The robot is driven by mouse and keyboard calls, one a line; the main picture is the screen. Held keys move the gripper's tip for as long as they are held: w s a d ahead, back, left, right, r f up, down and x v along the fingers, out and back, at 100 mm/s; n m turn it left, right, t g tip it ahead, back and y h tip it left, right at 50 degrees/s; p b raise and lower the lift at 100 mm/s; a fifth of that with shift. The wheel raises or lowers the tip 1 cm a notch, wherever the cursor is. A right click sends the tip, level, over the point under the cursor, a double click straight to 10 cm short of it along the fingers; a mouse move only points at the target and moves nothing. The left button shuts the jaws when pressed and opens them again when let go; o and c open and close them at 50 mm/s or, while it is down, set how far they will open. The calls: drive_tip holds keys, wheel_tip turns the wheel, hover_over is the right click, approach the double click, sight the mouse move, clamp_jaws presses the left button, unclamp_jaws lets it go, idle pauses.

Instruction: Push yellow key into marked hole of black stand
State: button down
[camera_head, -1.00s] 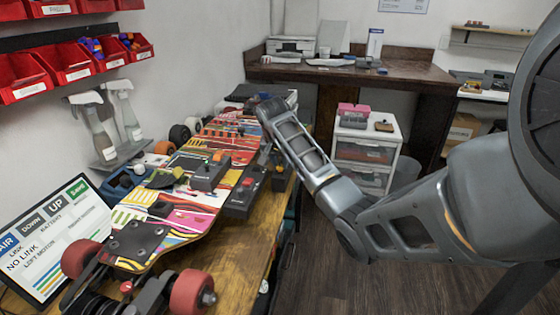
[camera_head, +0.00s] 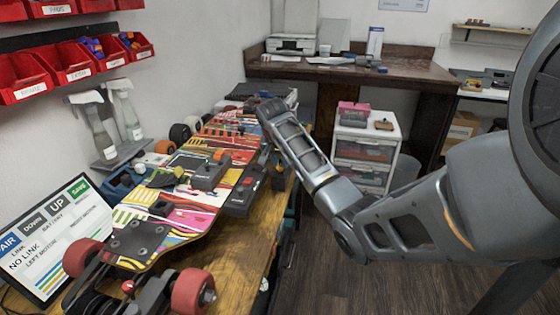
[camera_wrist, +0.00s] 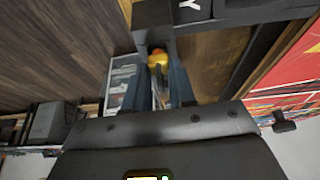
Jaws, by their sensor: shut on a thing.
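In the wrist view my gripper (camera_wrist: 167,82) is shut on the yellow key (camera_wrist: 158,56), whose yellow part shows between and just beyond the fingertips. The black stand (camera_wrist: 152,17) is straight ahead of the key, at the top of the picture. A white letter Y marks a dark face beside it. The key's far end is close to the stand or against it; I cannot tell whether it is in the hole. The marked hole is hidden. In the head view the gripper and key are mostly hidden by my arm, at the right edge of the workbench.
A colourful skateboard deck (camera_head: 190,222) with red wheels lies along the wooden bench (camera_head: 232,262). A tilted screen (camera_head: 55,240) stands at the left. Red bins (camera_head: 70,62) hang on the wall. A white drawer cart (camera_head: 362,150) stands beyond the bench.

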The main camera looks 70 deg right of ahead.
drive_tip(key=shift+f, duration=0.5)
idle(0.4)
drive_tip(key=c, duration=0.6)
unclamp_jaws()
drive_tip(key=shift+r+p, duration=1.6)
drive_tip(key=shift+p, duration=0.2)
drive_tip(key=shift+r+p, duration=3)
drive_tip(key=shift+p, duration=0.05)
drive_tip(key=shift+f, duration=0.1)
